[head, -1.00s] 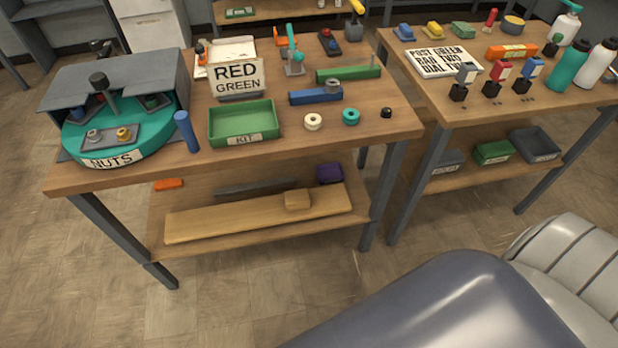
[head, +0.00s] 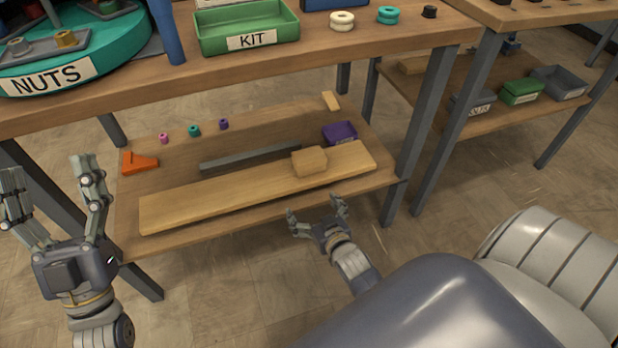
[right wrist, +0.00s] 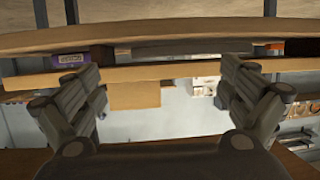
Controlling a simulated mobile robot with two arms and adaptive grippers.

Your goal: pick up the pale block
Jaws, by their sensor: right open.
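The pale block (head: 309,161) is a small light-wood box. It sits on top of a long pale plank (head: 225,197) on the lower shelf, towards the plank's right end. My right gripper (head: 316,210) is open and empty in front of the shelf's front edge, below the block in the head view and apart from it. In the right wrist view the block (right wrist: 135,96) shows between the spread fingers (right wrist: 162,92), left of centre, with the picture upside down. My left gripper (head: 50,178) is open and empty in front of the shelf's left end.
The upper tabletop (head: 330,48) overhangs the shelf (head: 265,122). A grey bar (head: 250,158) lies behind the plank, and a purple bin (head: 340,133) stands behind the block. An orange part (head: 139,162) is at the left. Table legs (head: 420,130) flank the shelf.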

